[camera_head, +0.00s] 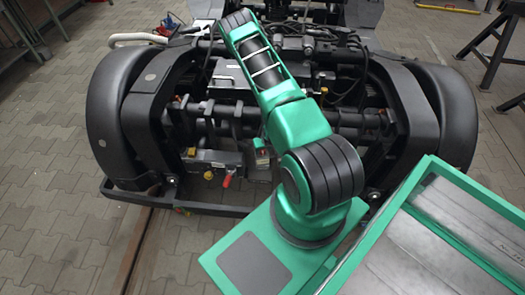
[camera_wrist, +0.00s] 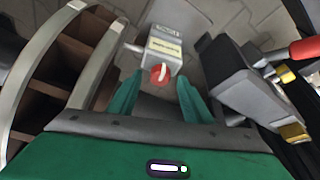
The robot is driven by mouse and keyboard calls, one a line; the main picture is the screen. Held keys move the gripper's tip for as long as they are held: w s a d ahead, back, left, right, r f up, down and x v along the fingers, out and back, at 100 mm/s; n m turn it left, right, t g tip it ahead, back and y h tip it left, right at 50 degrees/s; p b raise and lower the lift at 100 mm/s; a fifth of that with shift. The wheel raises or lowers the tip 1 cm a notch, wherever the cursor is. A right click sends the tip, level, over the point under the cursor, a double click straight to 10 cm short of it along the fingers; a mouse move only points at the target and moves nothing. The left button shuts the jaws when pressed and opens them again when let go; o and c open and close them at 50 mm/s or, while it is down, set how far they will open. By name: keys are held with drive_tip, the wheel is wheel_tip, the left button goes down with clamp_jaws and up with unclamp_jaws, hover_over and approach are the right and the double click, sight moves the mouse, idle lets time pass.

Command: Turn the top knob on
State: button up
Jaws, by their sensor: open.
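A red round knob with a white bar across it (camera_wrist: 160,71) sits on the near end of a small grey box with a yellowish label (camera_wrist: 164,48) in the wrist view. My gripper (camera_wrist: 159,82) is open, with its two green fingers in the lower middle of that view. The fingertips lie left and right of the knob in the picture, with gaps on both sides. I cannot tell how much depth separates them from it. I see only one knob of this kind. In the head view my arm reaches over the bogie, and I cannot make out the gripper clearly.
The black bogie frame (camera_head: 145,110) with its pipes and cables surrounds the work area. In the wrist view, a grey block (camera_wrist: 232,82) with yellow fittings (camera_wrist: 294,131) and a red handle (camera_wrist: 304,48) stand to the right. Curved brown-grey framework (camera_wrist: 52,75) is on the left.

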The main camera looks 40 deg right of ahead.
drive_tip(key=v, duration=0.9)
drive_tip(key=shift+r, duration=0.4)
drive_tip(key=shift+s, duration=0.1)
